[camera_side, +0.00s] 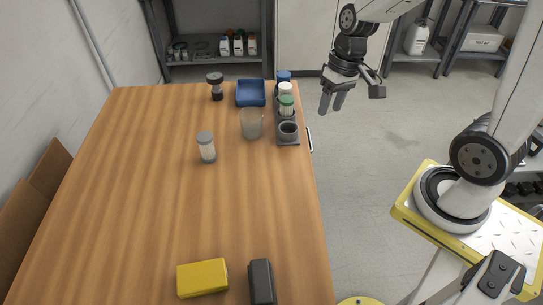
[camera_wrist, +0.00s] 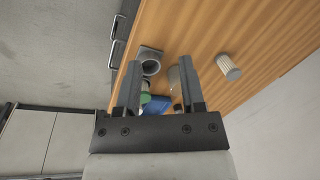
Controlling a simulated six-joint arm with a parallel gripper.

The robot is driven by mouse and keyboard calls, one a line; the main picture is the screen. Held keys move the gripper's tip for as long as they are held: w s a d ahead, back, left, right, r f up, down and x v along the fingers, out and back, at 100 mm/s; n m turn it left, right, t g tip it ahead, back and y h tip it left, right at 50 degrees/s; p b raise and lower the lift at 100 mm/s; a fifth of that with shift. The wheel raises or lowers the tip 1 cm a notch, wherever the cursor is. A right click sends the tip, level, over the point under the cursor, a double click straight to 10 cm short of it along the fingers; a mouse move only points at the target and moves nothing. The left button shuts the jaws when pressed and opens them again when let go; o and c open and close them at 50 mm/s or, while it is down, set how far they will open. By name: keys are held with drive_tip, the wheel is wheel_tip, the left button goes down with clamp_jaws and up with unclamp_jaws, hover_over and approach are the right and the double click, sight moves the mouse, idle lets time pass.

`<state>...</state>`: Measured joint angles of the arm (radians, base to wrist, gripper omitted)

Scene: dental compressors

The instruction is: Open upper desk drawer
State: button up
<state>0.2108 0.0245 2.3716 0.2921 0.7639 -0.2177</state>
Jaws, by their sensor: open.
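The desk (camera_side: 215,200) has a wooden top, and it also shows in the wrist view (camera_wrist: 205,35). A pale bar handle (camera_side: 309,139) sticks out below its right edge in the side view. In the wrist view, two handles show on the desk's side, one (camera_wrist: 117,27) nearer the top of the picture and one (camera_wrist: 113,53) below it. The drawer fronts are seen nearly edge-on; I see no drawer standing out. My gripper (camera_side: 330,106) is open and empty, off the desk's right edge, beyond the handle and apart from it. Its two fingers also show in the wrist view (camera_wrist: 158,62).
A dark holder (camera_side: 289,141) with cups and bottles stands at the desk's right edge near the handle. The floor (camera_side: 365,190) right of the desk is free.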

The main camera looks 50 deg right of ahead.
drive_tip(key=w+d+r+m+t+y, duration=0.1)
drive_tip(key=w+d+m+t+y, duration=0.3)
drive_tip(key=d, duration=0.7)
drive_tip(key=w+d+m+t+y, duration=0.35)
drive_tip(key=d+t+y, duration=0.2)
drive_tip(key=d, duration=0.45)
approach(310, 139)
drive_tip(key=a+f, duration=0.1)
drive_tip(key=a, duration=0.1)
drive_tip(key=shift+w+f+n+t+h, duration=0.1)
drive_tip(key=shift+w+n+t+h, duration=0.35)
drive_tip(key=shift+w+a, duration=0.1)
drive_tip(key=shift+a, duration=0.1)
drive_tip(key=shift+x, duration=3.75)
